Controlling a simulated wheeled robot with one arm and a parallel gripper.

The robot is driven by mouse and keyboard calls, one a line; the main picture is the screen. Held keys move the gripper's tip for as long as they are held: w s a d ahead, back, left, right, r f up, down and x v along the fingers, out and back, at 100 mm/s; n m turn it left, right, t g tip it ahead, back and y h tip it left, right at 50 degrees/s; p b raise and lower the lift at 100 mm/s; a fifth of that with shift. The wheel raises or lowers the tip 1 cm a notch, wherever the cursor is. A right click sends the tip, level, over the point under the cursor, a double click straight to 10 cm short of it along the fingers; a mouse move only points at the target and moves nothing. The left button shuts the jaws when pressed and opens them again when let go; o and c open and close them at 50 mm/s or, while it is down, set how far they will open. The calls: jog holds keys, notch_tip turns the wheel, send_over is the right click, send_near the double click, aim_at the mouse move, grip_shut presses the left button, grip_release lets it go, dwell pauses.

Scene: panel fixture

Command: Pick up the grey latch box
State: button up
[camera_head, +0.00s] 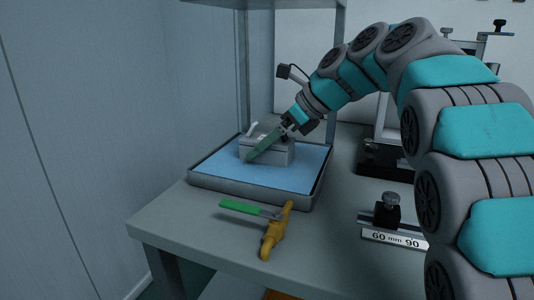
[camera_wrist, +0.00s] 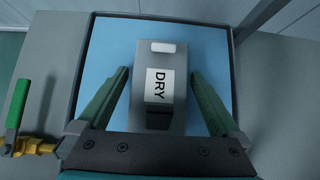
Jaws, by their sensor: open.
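The grey latch box (camera_head: 272,154) sits on the blue mat of a shallow grey tray (camera_head: 197,187), with a light latch on top in the head view. In the wrist view the box (camera_wrist: 179,58) bears a white label reading DRY and a small white patch near its far end. My gripper (camera_wrist: 160,80) is open, with one green finger on each side of the box and a visible gap to each. In the head view my gripper (camera_head: 264,146) is at the box, and one finger hides part of it. I cannot tell if the fingers touch the mat.
A yellow valve (camera_head: 274,236) with a green lever (camera_head: 246,208) stands on the bench (camera_head: 170,222) in front of the tray. A black-knobbed slider (camera_head: 387,211) over a 60–90 mm scale is at right. Grey uprights (camera_head: 242,80) rise behind the tray.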

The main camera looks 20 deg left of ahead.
jog(key=x, duration=0.2)
jog(key=shift+a+f, duration=0.3)
jog(key=shift+r, duration=0.1)
grip_shut()
dwell(0.5)
